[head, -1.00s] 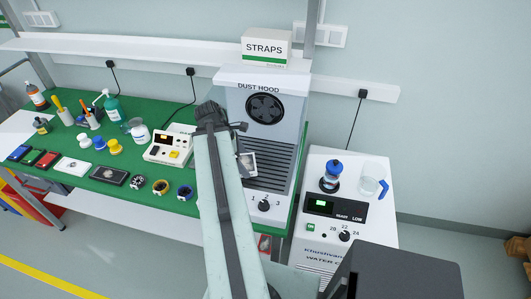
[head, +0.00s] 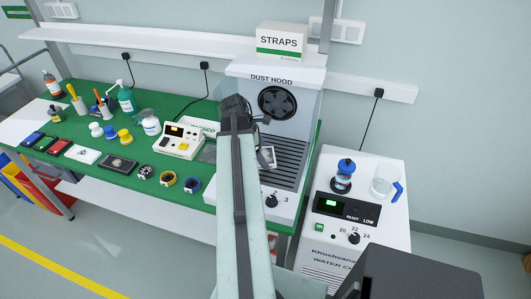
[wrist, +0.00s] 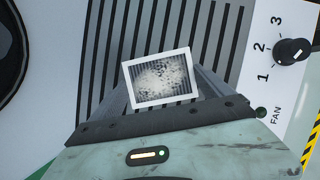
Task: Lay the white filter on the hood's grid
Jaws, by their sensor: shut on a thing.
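The filter (wrist: 161,78) is a small square with a white frame and a grey, speckled middle. My gripper (wrist: 164,84) is shut on it, with a finger at each side, in the wrist view. Dark slats of the hood's grid (wrist: 213,40) show behind and around it. In the head view, the filter (head: 267,157) is in front of the left part of the grid (head: 291,167), beside my arm's end. I cannot tell whether it touches the grid. The dust hood (head: 304,109) stands at the right end of the green bench. My arm hides its left side.
The fan knob (wrist: 291,51) is to the right of the grid. A white water unit (head: 325,231) with a blue-capped bottle (head: 342,180) and a jug (head: 382,185) stands right of the hood. A beige instrument (head: 181,141) and small pots are left of my arm.

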